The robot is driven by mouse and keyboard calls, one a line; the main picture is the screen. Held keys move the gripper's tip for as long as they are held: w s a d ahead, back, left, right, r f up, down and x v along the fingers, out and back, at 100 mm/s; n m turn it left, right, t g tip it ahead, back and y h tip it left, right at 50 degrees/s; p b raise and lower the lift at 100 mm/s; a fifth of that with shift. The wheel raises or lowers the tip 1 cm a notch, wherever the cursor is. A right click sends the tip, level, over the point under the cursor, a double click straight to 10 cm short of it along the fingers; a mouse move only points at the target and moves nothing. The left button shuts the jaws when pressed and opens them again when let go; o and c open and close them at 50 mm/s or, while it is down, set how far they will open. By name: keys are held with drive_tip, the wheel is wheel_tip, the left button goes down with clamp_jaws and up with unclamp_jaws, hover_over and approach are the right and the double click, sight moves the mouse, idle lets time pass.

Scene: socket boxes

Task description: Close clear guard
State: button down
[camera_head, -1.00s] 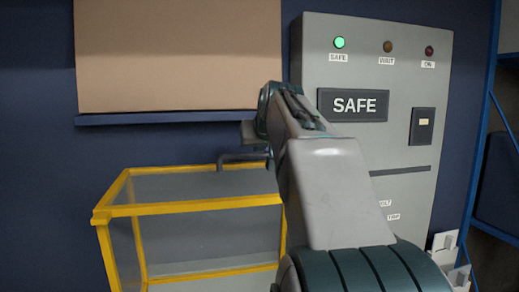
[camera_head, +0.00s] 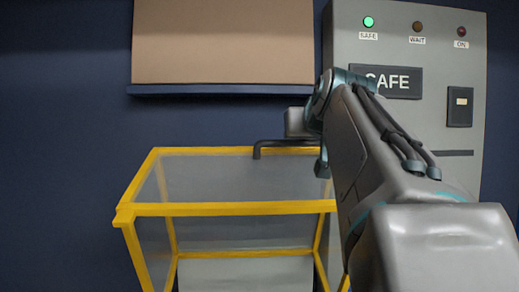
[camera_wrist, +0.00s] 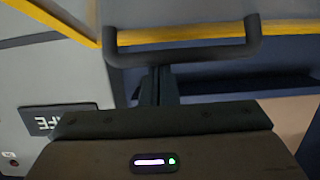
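The clear guard (camera_head: 225,208) is a see-through box with a yellow frame, standing in the lower middle of the head view. Its dark bar handle (camera_head: 285,144) is at the back right of its top. In the wrist view the handle (camera_wrist: 185,58) crosses the upper middle, in front of a yellow frame bar (camera_wrist: 200,34). My gripper (camera_head: 300,122) is at the handle in the head view, partly hidden by my arm. In the wrist view my gripper's fingers (camera_wrist: 157,86) reach up to the handle bar. The finger gap and any contact are not clear.
A grey cabinet (camera_head: 428,30) stands at the right, with a SAFE sign and a lit green lamp (camera_head: 369,22). A tan board (camera_head: 225,40) with a blue ledge (camera_head: 222,89) is above the guard. The dark blue wall at the left is clear.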

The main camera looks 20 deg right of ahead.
sight(315, 191)
drive_tip(key=s+f+t+b, duration=0.1)
drive_tip(key=s+f+b, duration=0.1)
drive_tip(key=b, duration=0.2)
drive_tip(key=s+a+f+b, duration=0.1)
drive_tip(key=s+f+b, duration=0.1)
drive_tip(key=s+b, duration=0.1)
drive_tip(key=s+a+f+t+b, duration=0.1)
drive_tip(key=s+f+b, duration=0.1)
drive_tip(key=b, duration=0.2)
drive_tip(key=shift+s+t+h+b, duration=0.25)
drive_tip(key=shift+t+h+b, duration=0.05)
drive_tip(key=shift+b, duration=0.05)
drive_tip(key=shift+a, duration=0.1)
drive_tip(key=shift+r, duration=0.55)
drive_tip(key=r, duration=0.1)
drive_tip(key=r+p, duration=0.2)
drive_tip(key=r, duration=0.1)
drive_tip(key=shift+s+d, duration=0.3)
drive_tip(key=shift+s, duration=0.1)
drive_tip(key=s+d+r+p, duration=0.3)
drive_tip(key=s+d+r, duration=0.3)
drive_tip(key=s+d, duration=0.1)
drive_tip(key=shift+s, duration=0.65)
